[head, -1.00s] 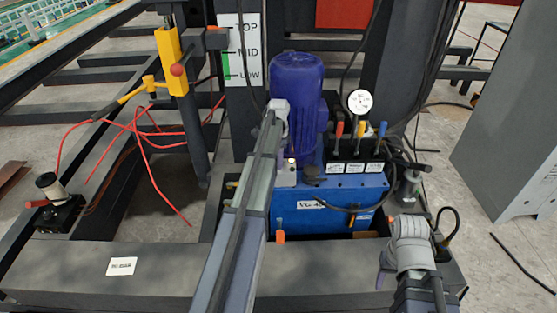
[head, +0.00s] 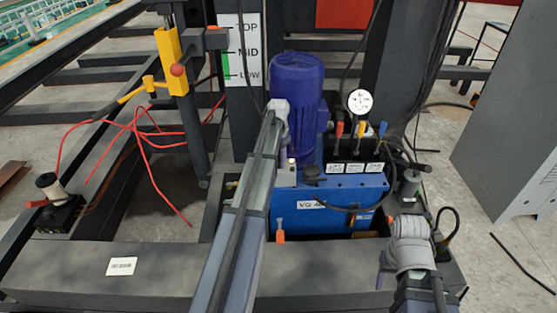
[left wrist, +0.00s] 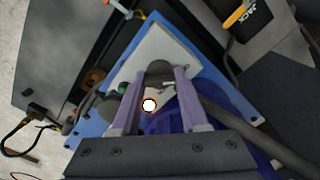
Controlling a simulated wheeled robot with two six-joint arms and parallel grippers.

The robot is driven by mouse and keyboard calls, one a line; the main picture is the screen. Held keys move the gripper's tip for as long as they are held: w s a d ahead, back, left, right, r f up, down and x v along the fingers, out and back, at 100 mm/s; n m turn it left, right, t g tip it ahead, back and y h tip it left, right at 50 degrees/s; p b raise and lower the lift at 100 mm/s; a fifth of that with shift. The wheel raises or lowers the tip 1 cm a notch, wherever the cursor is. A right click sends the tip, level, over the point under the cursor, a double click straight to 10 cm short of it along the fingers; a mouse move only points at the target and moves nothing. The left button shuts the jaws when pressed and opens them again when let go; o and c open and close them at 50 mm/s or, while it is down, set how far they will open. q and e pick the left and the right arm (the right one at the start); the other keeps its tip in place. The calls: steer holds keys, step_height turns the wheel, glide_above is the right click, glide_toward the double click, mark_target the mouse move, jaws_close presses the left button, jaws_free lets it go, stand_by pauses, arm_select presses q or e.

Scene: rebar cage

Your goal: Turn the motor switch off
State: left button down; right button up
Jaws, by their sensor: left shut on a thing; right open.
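The blue electric motor (head: 298,85) stands on the blue hydraulic tank (head: 345,190). In the left wrist view, the dark round knob of the motor switch (left wrist: 160,70) sits on a pale plate at the tank. My left gripper (left wrist: 158,80) has its two fingers on either side of this knob and is shut on it. A glowing white lamp (left wrist: 149,105) shows between the fingers; it also shows in the head view (head: 292,160). My left arm hides most of the left gripper in the head view. My right gripper (head: 384,268) is partly visible at the lower right, open and apart from the switch.
Levers with red, yellow and blue handles (head: 360,130) and a round gauge (head: 360,101) stand right of the motor. A black hose crosses the tank front. Red cables (head: 140,135) lie at the left. A grey cabinet (head: 515,120) stands at the right.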

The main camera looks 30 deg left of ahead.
mark_target(278, 160)
stand_by(0.4)
arm_select(q)
steer(key=shift+c, duration=2.1)
jaws_free()
steer(key=shift+r, duration=0.1)
step_height(278, 160, up, 8)
steer(key=p, duration=0.8)
steer(key=shift+f, duration=0.2)
